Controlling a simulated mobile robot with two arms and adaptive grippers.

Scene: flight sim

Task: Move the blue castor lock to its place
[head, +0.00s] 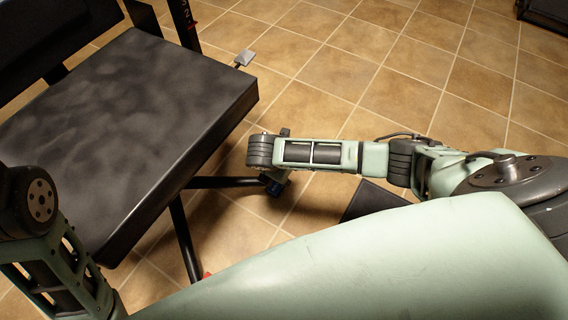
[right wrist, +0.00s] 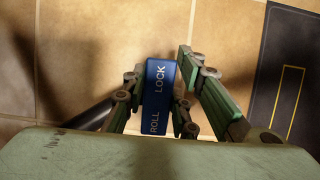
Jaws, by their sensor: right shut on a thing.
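The blue castor lock (right wrist: 157,88), a small block lettered "ROLL LOCK", lies between the fingers of my right gripper (right wrist: 155,98) in the right wrist view. The gripper is shut on it. In the head view the castor lock (head: 285,190) is a small dark-blue patch low by the floor, beside the end of a dark chair leg (head: 225,183). My right gripper (head: 274,181) is small and mostly hidden under my wrist there. Whether the lock touches the leg I cannot tell. My left gripper is out of view.
A black padded seat (head: 125,95) stands at the left, with a small grey pedal (head: 244,58) beyond its far corner. A dark flat panel (head: 370,200) lies on the tiled floor below my right arm.

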